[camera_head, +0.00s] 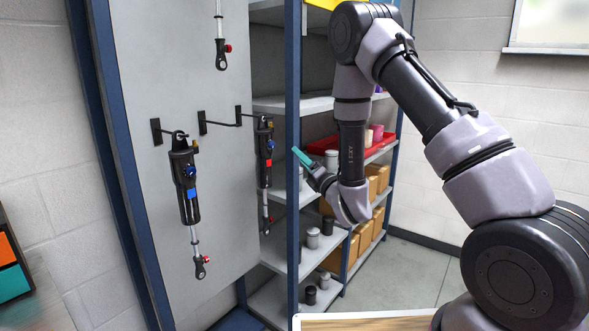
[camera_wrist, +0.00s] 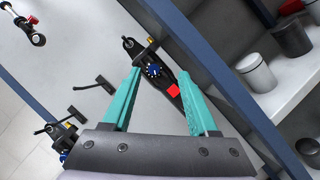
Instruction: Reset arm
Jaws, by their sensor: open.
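My gripper (camera_wrist: 160,92) is open in the wrist view, its two teal fingers spread apart. A black shock with a red mark (camera_wrist: 172,88) shows beyond and between the fingers; I cannot tell how far away it is. In the head view my gripper (camera_head: 301,158) is at the blue upright, right of the hanging shocks. The shock with the red mark (camera_head: 265,155) hangs on a hook of the grey panel. The shock with the blue mark (camera_head: 188,190) hangs to its left. Nothing is seen held in my gripper.
The grey panel (camera_head: 150,90) has hooks, one of them bare (camera_head: 205,124). Part of another shock (camera_head: 221,55) hangs above. The blue upright (camera_head: 292,230) stands close to my gripper. Shelves behind hold canisters (camera_head: 313,238), boxes (camera_head: 368,241) and a red tray (camera_head: 325,144). Floor (camera_head: 415,268) is clear at right.

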